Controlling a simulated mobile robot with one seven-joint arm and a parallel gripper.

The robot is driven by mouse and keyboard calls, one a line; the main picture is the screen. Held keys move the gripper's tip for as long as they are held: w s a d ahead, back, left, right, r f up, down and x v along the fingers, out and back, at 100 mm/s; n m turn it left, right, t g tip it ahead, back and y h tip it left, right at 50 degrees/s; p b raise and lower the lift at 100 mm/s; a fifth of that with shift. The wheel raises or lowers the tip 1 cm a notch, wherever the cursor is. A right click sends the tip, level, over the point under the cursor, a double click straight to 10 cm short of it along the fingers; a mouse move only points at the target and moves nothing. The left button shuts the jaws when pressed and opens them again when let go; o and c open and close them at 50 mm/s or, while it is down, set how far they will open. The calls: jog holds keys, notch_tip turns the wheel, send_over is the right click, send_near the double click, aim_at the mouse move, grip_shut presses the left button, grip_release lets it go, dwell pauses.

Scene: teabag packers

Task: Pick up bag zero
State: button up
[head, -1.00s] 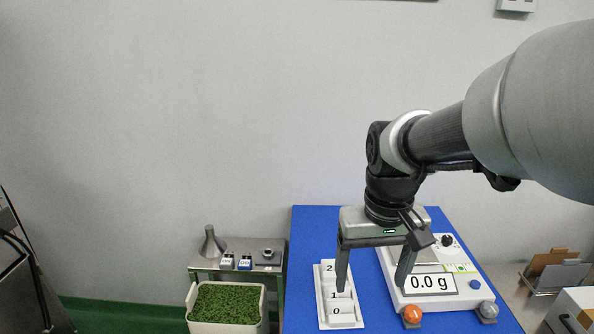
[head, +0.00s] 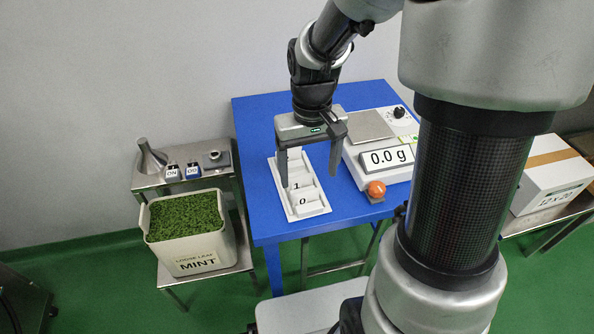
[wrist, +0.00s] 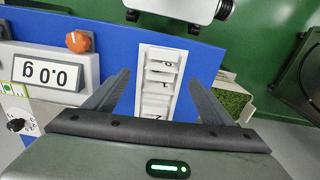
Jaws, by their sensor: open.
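The bag marked 0 (head: 308,199) is white and lies at the near end of a white tray (head: 275,180) on the blue table. The bag marked 1 (head: 299,184) lies behind it, and another bag is mostly hidden by my gripper. My gripper (head: 309,180) is open and empty, pointing down above the tray, with one finger over its left side and one to its right. In the wrist view the tray (wrist: 143,75) shows between and beyond the open fingers, with bag 0 (wrist: 164,57) at its far end.
A scale (head: 350,158) reading 0.0 g stands right of the tray, with an orange knob (head: 376,189) in front. A mint bin (head: 190,245) and a steel stand (head: 150,180) with ON and OFF buttons are at left. A carton (head: 550,175) stands right.

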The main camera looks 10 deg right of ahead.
aim_at(307, 192)
notch_tip(307, 192, down, 2)
jog(key=shift+f, duration=0.1)
jog(key=shift+s+a+f+b, duration=0.15)
jog(key=shift+f+b, duration=0.35)
jog(key=shift+f, duration=0.85)
jog(key=shift+s+a+f+b, duration=0.1)
jog(key=shift+f+b, duration=0.35)
jog(key=shift+f, duration=0.85)
jog(key=c, duration=1.2)
